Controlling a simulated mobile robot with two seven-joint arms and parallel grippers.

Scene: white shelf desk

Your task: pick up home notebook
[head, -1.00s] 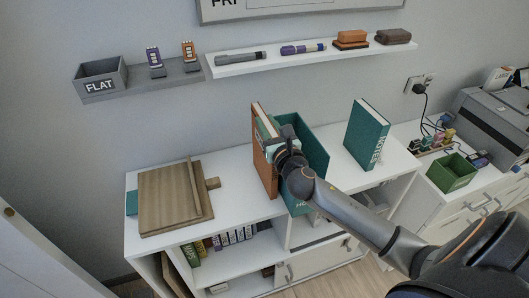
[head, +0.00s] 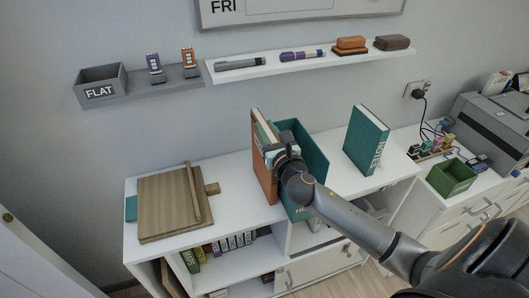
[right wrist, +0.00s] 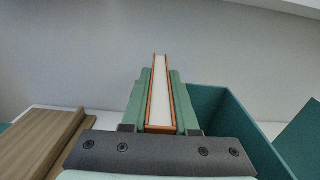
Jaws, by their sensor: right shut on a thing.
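An orange-brown notebook (head: 264,178) stands upright on the white desk top, just left of a teal open box. In the right wrist view its orange covers and white page edge (right wrist: 161,88) run between two green finger pads. My right gripper (head: 270,145) is shut on the upper part of this notebook; the pads in the right wrist view (right wrist: 160,112) lie against both covers. The notebook's front cover and any title are hidden from me. My left gripper is not in view.
The teal box (head: 312,158), partly labelled "HO", stands close to the right of the gripper. A teal NOTES book (head: 365,140) stands farther right. A wooden stand (head: 170,205) lies left. A wall shelf (head: 300,60) with pens and erasers hangs behind.

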